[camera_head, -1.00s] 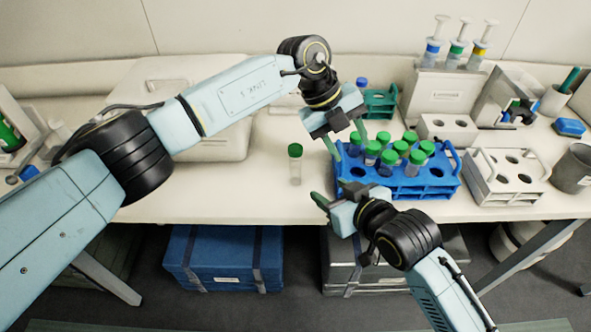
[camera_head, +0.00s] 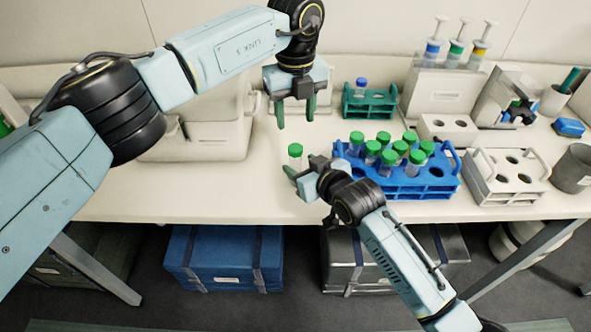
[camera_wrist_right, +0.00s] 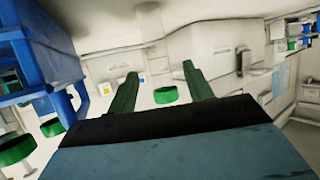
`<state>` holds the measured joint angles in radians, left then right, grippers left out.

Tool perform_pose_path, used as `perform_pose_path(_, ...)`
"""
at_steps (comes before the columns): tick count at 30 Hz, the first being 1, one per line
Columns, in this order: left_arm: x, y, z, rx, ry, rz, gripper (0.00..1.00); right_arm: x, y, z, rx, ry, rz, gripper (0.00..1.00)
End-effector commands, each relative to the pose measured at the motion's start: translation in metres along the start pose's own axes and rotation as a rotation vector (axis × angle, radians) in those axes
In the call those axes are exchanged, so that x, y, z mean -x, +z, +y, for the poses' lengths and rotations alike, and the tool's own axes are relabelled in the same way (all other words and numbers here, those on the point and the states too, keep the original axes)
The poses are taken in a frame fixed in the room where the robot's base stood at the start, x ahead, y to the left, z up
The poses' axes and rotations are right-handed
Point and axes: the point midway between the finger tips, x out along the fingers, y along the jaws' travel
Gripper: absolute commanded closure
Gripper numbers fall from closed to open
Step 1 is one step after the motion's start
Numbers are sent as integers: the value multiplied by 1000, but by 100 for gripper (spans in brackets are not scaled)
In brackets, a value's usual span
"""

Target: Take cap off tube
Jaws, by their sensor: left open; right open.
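A clear tube with a green cap (camera_head: 295,151) stands upright on the bench, left of the blue rack (camera_head: 447,186). Its lower part is partly hidden behind my right gripper. My right gripper (camera_head: 290,172) is open at the tube, low beside its body. In the right wrist view a green cap (camera_wrist_right: 166,95) shows between the open fingers (camera_wrist_right: 160,90); I cannot tell whether they touch the tube. My left gripper (camera_head: 295,112) is open, pointing down, above and behind the capped tube, and holds nothing.
The blue rack holds several green-capped tubes (camera_head: 389,157) just right of my right gripper. Behind it stands a green rack (camera_head: 380,106) with a blue-capped tube (camera_head: 361,84). A white rack (camera_head: 482,190) stands at the right.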

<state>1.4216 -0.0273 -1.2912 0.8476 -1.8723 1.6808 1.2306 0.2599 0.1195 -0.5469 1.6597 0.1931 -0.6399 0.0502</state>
Motion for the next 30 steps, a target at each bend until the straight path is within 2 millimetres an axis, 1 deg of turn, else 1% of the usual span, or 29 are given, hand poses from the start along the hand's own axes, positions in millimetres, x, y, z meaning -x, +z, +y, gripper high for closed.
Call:
perform_pose_path(1,0,0,0,0,0,0,52,-8,0,-1,-1,-1,-1,49)
perform_pose_path(3,0,0,0,0,0,0,52,-16,-1,0,0,-1,0,49)
perform_pose_path(9,0,0,0,-1,-1,1,52,-32,0,-1,-1,-1,-1,49)
perform_pose_path(14,0,0,0,-1,-1,1,52,-37,0,0,-1,-1,0,49)
perform_pose_path(21,0,0,0,-1,-1,0,52,-37,0,0,0,-1,0,49)
perform_pose_path(23,0,0,0,-1,-1,1,52,-37,0,0,-1,-1,0,55)
perform_pose_path(30,0,0,0,-1,-1,0,52,-37,0,0,-1,0,0,87)
